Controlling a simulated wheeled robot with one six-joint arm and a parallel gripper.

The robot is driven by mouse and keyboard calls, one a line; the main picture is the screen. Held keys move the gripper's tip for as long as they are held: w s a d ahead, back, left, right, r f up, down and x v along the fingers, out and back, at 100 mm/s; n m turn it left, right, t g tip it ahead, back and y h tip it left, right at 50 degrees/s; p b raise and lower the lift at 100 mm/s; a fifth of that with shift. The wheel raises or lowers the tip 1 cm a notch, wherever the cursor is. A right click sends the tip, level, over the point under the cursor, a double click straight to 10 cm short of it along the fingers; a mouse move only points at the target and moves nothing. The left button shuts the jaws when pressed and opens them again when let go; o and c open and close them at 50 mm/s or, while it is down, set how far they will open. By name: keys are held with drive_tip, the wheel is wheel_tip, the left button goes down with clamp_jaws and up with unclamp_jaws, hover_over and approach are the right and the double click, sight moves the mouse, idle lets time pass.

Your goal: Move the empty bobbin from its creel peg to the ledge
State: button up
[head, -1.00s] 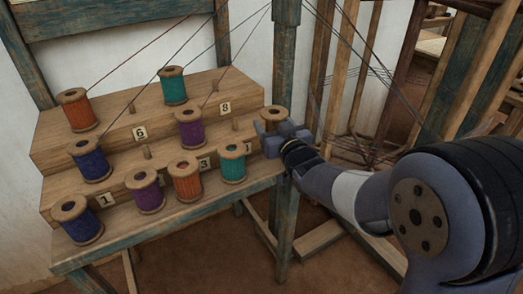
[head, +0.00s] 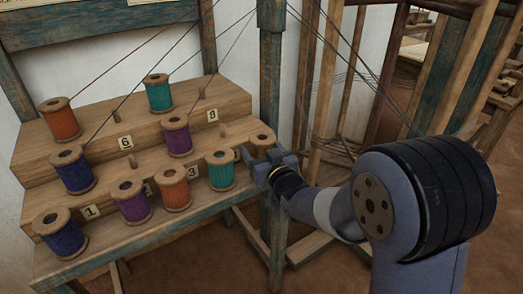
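The empty bobbin (head: 262,138) is bare wood with no thread and shows at the right end of the stepped wooden creel (head: 60,120). My gripper (head: 267,158) is at the bobbin from the near right side, its grey fingers around it. It appears shut on it, as the two move together. The gripper hides the bobbin's lower part, so I cannot tell whether it touches the wood below. A bare peg (head: 222,131) stands on the middle step just left of the bobbin. I cannot tell for sure which surface is the ledge.
Several thread-wound bobbins stand on the steps; a teal one (head: 220,171) is closest to my gripper. A blue-green post (head: 271,75) rises right behind the gripper. Threads run up from some bobbins. Loom frame timbers (head: 322,100) stand to the right.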

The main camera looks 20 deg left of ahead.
drive_tip(key=shift+o, duration=1.4)
drive_tip(key=shift+r, duration=0.1)
drive_tip(key=shift+r, duration=0.15)
drive_tip(key=v, duration=1.2)
drive_tip(key=shift+s+a, duration=0.1)
drive_tip(key=shift+a, duration=0.05)
